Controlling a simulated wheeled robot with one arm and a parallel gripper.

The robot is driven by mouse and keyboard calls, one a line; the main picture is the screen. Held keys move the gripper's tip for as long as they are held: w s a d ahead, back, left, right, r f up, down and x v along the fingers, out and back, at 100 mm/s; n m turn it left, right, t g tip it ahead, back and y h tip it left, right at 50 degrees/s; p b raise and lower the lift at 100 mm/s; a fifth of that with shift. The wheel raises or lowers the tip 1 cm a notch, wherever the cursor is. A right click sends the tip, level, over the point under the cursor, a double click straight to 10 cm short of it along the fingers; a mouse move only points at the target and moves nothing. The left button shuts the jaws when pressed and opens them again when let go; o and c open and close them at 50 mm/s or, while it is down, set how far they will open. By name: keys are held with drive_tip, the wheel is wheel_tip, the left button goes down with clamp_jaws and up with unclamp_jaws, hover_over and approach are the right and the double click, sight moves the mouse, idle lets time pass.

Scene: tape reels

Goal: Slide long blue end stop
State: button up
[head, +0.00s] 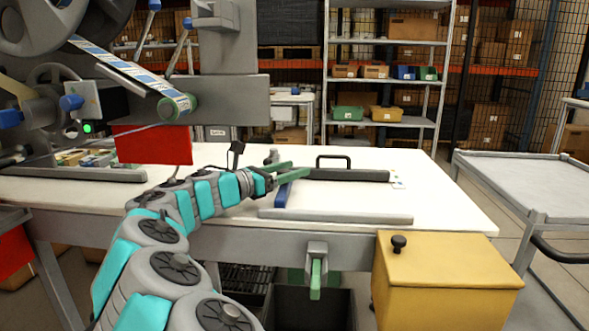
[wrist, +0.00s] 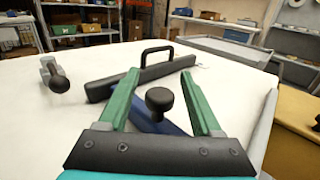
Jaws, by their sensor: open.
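The long blue end stop (head: 282,194) lies on the white table between a front and a back rail. In the wrist view the blue stop (wrist: 165,127) runs below my fingers, and a black knob (wrist: 160,99) stands up between them. My gripper (head: 300,168) has green fingers and reaches over the stop from the left. In the wrist view my gripper (wrist: 159,72) is open, with a finger on each side of the knob and visible gaps to it. The fingers partly hide the stop.
A dark back rail with a black handle (head: 350,175) and a grey front rail (head: 335,216) flank the stop. A grey clamp with a black knob (wrist: 57,80) stands at left. A yellow box (head: 445,280) is at the front right. The table's right part is clear.

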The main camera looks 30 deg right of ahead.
drive_tip(key=shift+w+d, duration=0.1)
drive_tip(key=shift+d, duration=0.5)
clamp_jaws()
idle(1.1)
